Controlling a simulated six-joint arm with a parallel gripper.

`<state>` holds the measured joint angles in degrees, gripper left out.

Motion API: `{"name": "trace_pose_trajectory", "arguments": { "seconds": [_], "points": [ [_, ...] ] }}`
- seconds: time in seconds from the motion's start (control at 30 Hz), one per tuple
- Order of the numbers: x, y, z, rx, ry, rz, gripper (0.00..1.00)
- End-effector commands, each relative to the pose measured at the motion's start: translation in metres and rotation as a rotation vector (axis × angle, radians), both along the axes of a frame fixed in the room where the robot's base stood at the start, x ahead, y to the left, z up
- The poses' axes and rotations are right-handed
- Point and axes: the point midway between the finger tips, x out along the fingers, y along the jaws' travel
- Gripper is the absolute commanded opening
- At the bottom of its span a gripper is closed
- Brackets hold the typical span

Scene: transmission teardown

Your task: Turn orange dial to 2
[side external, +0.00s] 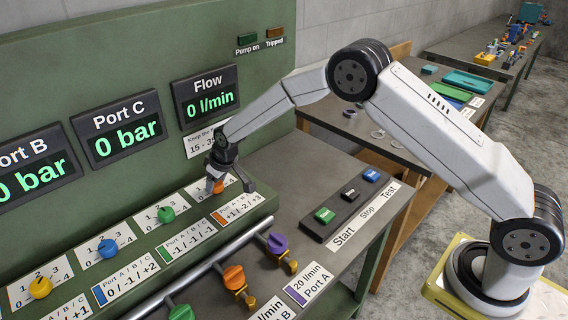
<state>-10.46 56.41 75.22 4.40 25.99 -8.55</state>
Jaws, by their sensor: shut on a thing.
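The orange dial (219,188) is the rightmost of a row of dials on the green sloped panel. It is mostly hidden under my gripper (214,182), which points down and is shut on it. The dial's number scale is largely covered, so I cannot tell which number it points to. A label card below it has an orange stripe and reads "+1/-2/+3".
Green (166,214), blue (108,248) and yellow (41,288) dials continue the row to the left. Purple (277,243), orange (234,277) and green (181,312) valve knobs stand along a pipe in front. A button box (350,205) lies to the right. Displays (206,98) hang behind.

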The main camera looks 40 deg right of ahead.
Motion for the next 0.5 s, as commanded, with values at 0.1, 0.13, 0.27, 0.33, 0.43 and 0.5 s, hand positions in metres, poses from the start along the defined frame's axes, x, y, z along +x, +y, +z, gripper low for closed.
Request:
{"name": "trace_pose_trajectory", "arguments": {
  "seconds": [0.1,0.13,0.27,0.33,0.43,0.5],
  "points": [
    [-0.0006,0.0004,-0.0002,-0.002,0.002,-0.054,0.01],
    [-0.0006,0.0007,-0.0002,-0.001,0.002,-0.069,0.01],
    [-0.0007,0.0012,-0.0002,-0.002,0.002,-0.138,0.01],
    [-0.0007,0.0012,-0.0002,-0.003,0.001,-0.175,0.01],
    [-0.0005,0.0012,-0.0003,-0.002,0.001,-0.230,0.01],
    [-0.0005,0.0013,-0.0003,-0.002,0.001,-0.269,0.01]
  ]
}}
